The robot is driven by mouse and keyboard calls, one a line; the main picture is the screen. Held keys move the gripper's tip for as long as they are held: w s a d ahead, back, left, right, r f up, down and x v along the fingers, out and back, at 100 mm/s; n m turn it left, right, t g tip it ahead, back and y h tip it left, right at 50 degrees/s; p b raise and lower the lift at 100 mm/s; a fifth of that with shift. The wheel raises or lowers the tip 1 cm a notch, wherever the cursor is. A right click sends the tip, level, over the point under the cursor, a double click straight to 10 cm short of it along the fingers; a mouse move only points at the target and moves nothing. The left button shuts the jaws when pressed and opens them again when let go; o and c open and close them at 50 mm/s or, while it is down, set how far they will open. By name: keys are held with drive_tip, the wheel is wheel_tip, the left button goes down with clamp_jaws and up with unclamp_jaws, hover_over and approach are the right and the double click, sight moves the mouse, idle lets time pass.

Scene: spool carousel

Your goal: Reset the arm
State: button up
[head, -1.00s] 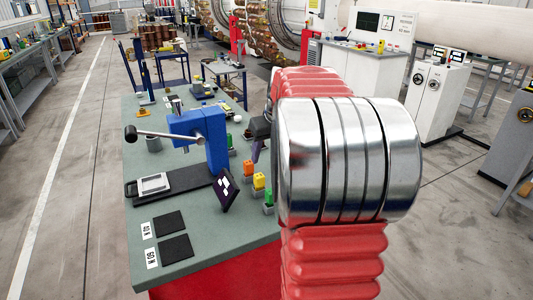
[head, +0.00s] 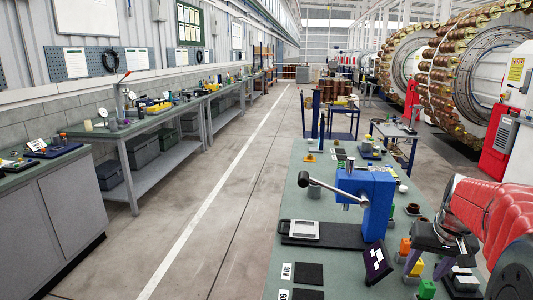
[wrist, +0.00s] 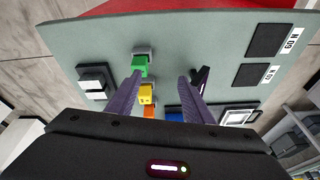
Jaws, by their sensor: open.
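My gripper (head: 428,262) is at the lower right of the head view, above the right side of the green-topped bench (head: 310,158). Its two purple fingers point down and stand apart, with nothing between them. My red-sleeved arm comes in from the right edge. In the wrist view my gripper (wrist: 161,78) shows its fingers spread above the bench. A green block (wrist: 139,66), a yellow block (wrist: 146,94) and an orange block (wrist: 149,111) stand in a row near the left finger, apart from it as far as I can tell.
A blue press (head: 374,200) with a lever stands on the bench left of my gripper. A dark tilted plate with white squares (head: 377,262) is close by. Black pads (head: 309,273) lie at the front. The floor left of the bench is clear.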

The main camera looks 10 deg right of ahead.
drive_tip(key=s+a+n, duration=0.2)
drive_tip(key=s+a, duration=0.2)
drive_tip(key=a, duration=0.6)
drive_tip(key=s+a+r+n+t, duration=0.1)
drive_tip(key=s+a, duration=0.4)
drive_tip(key=a, duration=0.5)
drive_tip(key=s+a+n+t+y, duration=0.1)
drive_tip(key=s+a, duration=0.4)
drive_tip(key=a, duration=0.5)
drive_tip(key=shift+r+n, duration=0.3)
drive_tip(key=shift+n, duration=0.5)
